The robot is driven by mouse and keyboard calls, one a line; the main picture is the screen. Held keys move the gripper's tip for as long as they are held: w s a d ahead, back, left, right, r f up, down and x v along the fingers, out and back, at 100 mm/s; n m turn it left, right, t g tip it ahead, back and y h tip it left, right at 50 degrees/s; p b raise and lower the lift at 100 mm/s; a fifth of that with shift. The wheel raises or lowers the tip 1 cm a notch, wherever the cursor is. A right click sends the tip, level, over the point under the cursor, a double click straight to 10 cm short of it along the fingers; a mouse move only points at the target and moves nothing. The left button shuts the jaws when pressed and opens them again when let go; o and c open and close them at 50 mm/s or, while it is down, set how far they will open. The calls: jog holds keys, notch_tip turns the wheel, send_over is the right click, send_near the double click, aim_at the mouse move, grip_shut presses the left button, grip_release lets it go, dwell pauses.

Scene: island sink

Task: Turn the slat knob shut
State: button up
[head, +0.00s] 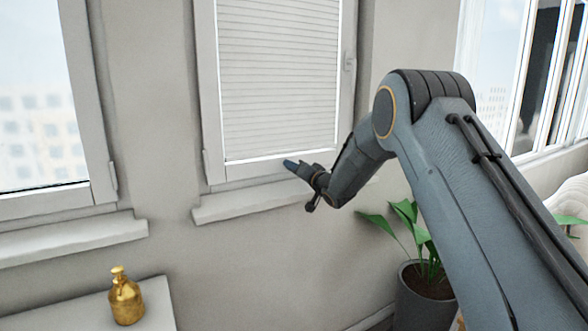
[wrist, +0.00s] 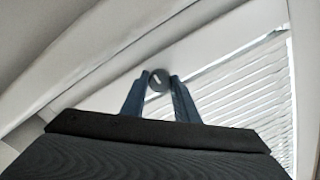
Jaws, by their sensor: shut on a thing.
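The slat knob (wrist: 157,80) is a small dark round knob with a light mark across its face, on the white window frame beside the blind. In the wrist view my gripper (wrist: 158,82) has its two blue fingers on either side of the knob, shut on it. In the head view my gripper (head: 288,163) reaches to the lower frame of the middle window, and the knob is hidden there. The slatted blind (head: 277,75) covers that window; its slats also show in the wrist view (wrist: 245,95).
A sill (head: 250,203) juts out just below my gripper. A gold bottle (head: 126,298) stands on a white surface (head: 155,300) at the lower left. A potted plant (head: 425,285) stands below my arm. The wall left of the middle window is clear.

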dwell(0.3)
jog(key=o, duration=1.1)
jog(key=shift+c, duration=0.2)
jog(key=v, duration=0.7)
jog(key=shift+s+d+b, duration=0.25)
jog(key=shift+s+b, duration=0.1)
jog(key=shift+b, duration=0.1)
